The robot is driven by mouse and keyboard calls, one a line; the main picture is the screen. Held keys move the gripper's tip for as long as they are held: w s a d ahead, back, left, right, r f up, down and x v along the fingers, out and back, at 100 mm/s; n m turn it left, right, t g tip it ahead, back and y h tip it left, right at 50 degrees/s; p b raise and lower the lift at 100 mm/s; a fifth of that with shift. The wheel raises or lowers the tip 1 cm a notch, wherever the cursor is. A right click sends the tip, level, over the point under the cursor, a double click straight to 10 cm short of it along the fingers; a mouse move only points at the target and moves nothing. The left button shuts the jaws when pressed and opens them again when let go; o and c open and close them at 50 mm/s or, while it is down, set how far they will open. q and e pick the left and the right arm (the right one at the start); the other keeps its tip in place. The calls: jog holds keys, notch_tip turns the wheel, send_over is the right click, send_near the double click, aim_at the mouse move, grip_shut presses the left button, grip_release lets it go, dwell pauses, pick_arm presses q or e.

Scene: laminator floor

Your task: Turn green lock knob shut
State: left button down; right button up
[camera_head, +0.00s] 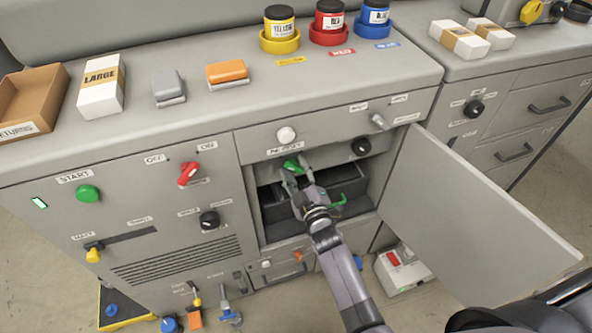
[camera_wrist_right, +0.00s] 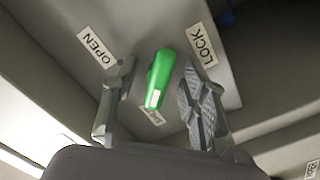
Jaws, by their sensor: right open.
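My left gripper is not in view.
The compartment's grey door (camera_head: 470,205) stands open right of my right arm. A dark tray (camera_head: 345,180) sits inside the compartment. A white knob (camera_head: 286,135) and a black knob (camera_head: 361,147) are close by. Boxes and coloured jars stand on the top.

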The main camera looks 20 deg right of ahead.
jog(key=s, duration=1.2)
jog(key=shift+d, duration=0.2)
